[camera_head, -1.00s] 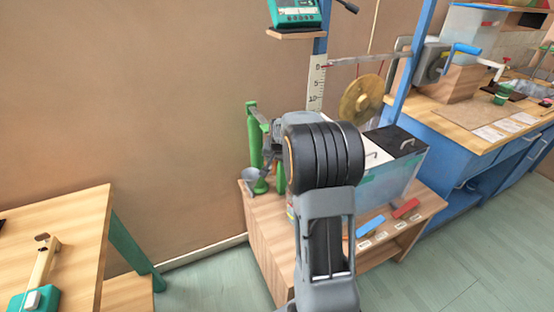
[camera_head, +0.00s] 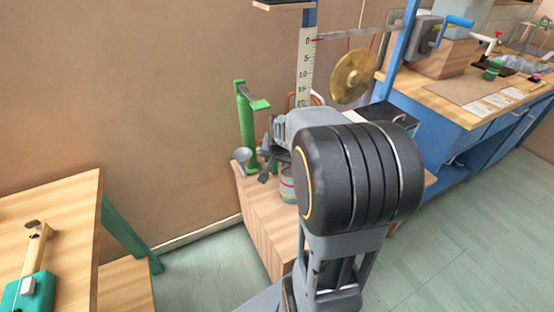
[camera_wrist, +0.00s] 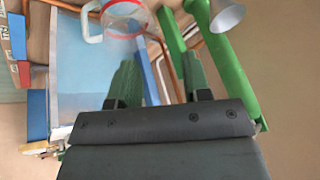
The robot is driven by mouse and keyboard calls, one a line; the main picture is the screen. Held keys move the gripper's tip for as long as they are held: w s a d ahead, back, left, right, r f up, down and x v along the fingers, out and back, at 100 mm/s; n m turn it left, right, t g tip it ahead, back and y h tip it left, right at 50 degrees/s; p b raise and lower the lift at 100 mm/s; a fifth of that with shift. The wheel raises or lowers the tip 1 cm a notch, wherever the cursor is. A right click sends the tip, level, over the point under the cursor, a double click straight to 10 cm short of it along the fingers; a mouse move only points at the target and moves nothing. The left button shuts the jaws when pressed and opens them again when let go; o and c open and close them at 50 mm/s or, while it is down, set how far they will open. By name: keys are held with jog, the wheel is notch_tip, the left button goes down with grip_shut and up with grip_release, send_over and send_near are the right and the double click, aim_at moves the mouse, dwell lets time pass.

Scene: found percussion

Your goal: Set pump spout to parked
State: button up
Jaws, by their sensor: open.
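The green pump (camera_head: 246,130) stands upright at the left back of the low wooden cabinet, with a short flat green arm at its top. I cannot tell for certain which part is the spout. In the wrist view the thick green pump column (camera_wrist: 228,70) runs along the right, outside my fingers, and a thinner green bar (camera_wrist: 171,38) lies ahead, between the finger lines. My gripper (camera_wrist: 160,78) is open, with nothing visibly held. In the head view my gripper (camera_head: 268,160) is just right of the pump, partly hidden by my wrist.
A grey funnel-like cup (camera_head: 241,155) is at the pump's foot. The wrist view shows a clear jar with a red rim (camera_wrist: 122,7), copper pipes and a blue tank (camera_wrist: 85,75) at left. A brass disc (camera_head: 353,76) hangs behind my arm.

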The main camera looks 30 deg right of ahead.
jog(key=shift+s+a, duration=0.1)
jog(key=shift+s, duration=0.15)
jog(key=shift+c, duration=0.2)
jog(key=shift+s+d+f, duration=0.15)
jog(key=shift+d, duration=0.15)
jog(key=shift+c, duration=0.8)
jog(key=d+m+b, duration=0.1)
jog(key=d, duration=0.1)
jog(key=s+d+m+b, duration=0.1)
jog(key=d, duration=0.2)
jog(key=d+m, duration=0.1)
jog(key=d, duration=0.2)
jog(key=shift+s+d+f+b, duration=0.1)
jog(key=shift+s+f+b, duration=0.05)
jog(key=shift+f+b, duration=0.25)
jog(key=c, duration=0.5)
jog(key=d+r+t, duration=0.1)
jog(key=d+r+y, duration=0.1)
jog(key=d, duration=0.1)
jog(key=shift+w+r+n+t+b, duration=0.2)
jog(key=shift+w+n+t+b, duration=0.1)
jog(key=shift+w+n+t, duration=0.1)
grip_shut()
jog(key=w+a+f+n+t+y, duration=0.1)
jog(key=w+a+f+n, duration=0.2)
jog(key=w, duration=0.8)
jog(key=shift+w+a+f+n+t+y, duration=0.15)
jog(key=shift+w+a+n+t+y, duration=0.15)
jog(key=shift+a+n, duration=0.45)
